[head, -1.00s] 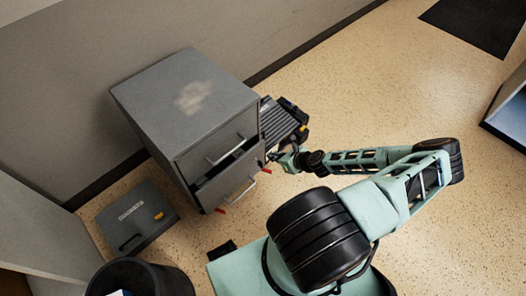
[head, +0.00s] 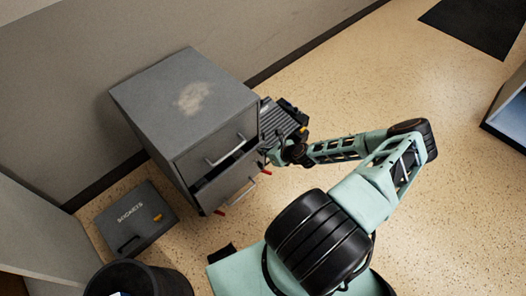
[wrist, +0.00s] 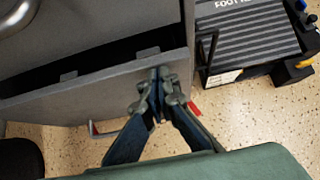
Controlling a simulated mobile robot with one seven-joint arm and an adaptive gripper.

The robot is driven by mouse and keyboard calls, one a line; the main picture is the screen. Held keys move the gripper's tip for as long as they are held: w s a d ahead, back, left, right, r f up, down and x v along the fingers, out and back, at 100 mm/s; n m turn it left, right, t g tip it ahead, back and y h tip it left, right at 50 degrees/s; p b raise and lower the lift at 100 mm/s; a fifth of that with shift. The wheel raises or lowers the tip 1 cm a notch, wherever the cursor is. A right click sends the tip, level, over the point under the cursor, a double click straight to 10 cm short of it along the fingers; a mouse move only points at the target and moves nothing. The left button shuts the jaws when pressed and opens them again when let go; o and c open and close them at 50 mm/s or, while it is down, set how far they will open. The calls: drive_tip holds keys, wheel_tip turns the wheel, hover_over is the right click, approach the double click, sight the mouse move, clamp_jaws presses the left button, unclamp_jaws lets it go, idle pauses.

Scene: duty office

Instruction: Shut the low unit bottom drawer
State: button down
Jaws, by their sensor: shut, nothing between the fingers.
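The low unit (head: 185,100) is a grey cabinet against the wall. Its bottom drawer (head: 228,180) stands partly open, with a dark gap above its front. In the wrist view the bottom drawer's front (wrist: 100,95) shows its top edge and the dark opening behind. Its handle (wrist: 100,130) is low on the front, partly hidden. My gripper (wrist: 158,78) is shut and empty, its fingertips at the right part of the drawer front; whether they touch is unclear. In the head view my gripper (head: 270,155) is at the drawer's right end.
A ribbed grey footrest (head: 280,120) stands close by the unit's right side, near my gripper. A dark case (head: 133,215) lies on the floor to the left. A black bin (head: 140,280) is at the lower left. Open floor lies to the right.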

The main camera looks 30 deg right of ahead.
drive_tip(key=w, duration=0.1)
drive_tip(key=w+a+b, duration=0.1)
drive_tip(key=w, duration=0.2)
drive_tip(key=shift+w+a+r+b, duration=0.15)
drive_tip(key=shift+w+a+b, duration=0.1)
drive_tip(key=shift+w+b, duration=0.15)
drive_tip(key=shift+w, duration=0.1)
